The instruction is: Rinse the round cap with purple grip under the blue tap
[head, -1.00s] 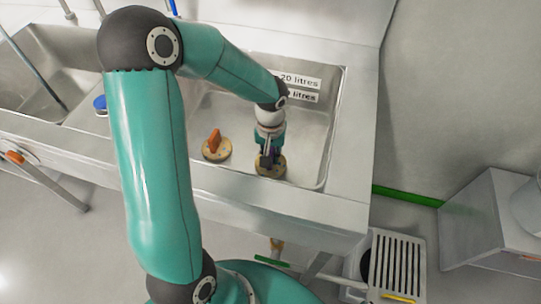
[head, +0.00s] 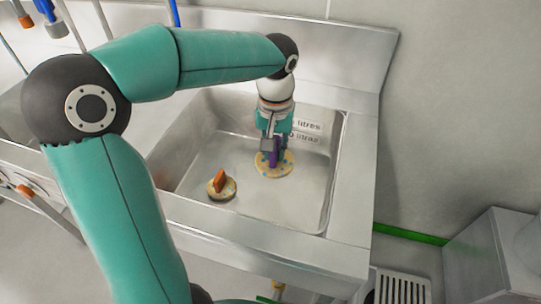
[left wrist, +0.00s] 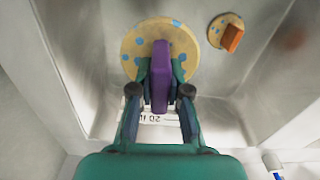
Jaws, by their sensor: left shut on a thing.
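The round cap with purple grip (head: 273,166) is a pale yellow disc with blue spots, in the right part of the sink basin. My left gripper (head: 272,144) is shut on its upright purple grip. In the left wrist view the cap (left wrist: 133,42) lies beyond the fingertips, with the purple grip (left wrist: 161,75) between the two fingers (left wrist: 160,88). I cannot tell whether the disc touches the basin floor. A blue tap part (head: 44,8) shows at the top left of the head view, cut by the frame edge. My right gripper is not in view.
A similar spotted cap with an orange grip (head: 220,184) stands on the basin floor to the left; it also shows in the left wrist view (left wrist: 229,36). The basin (head: 300,214) has walls all round, with litre labels (head: 306,132) on the back wall.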

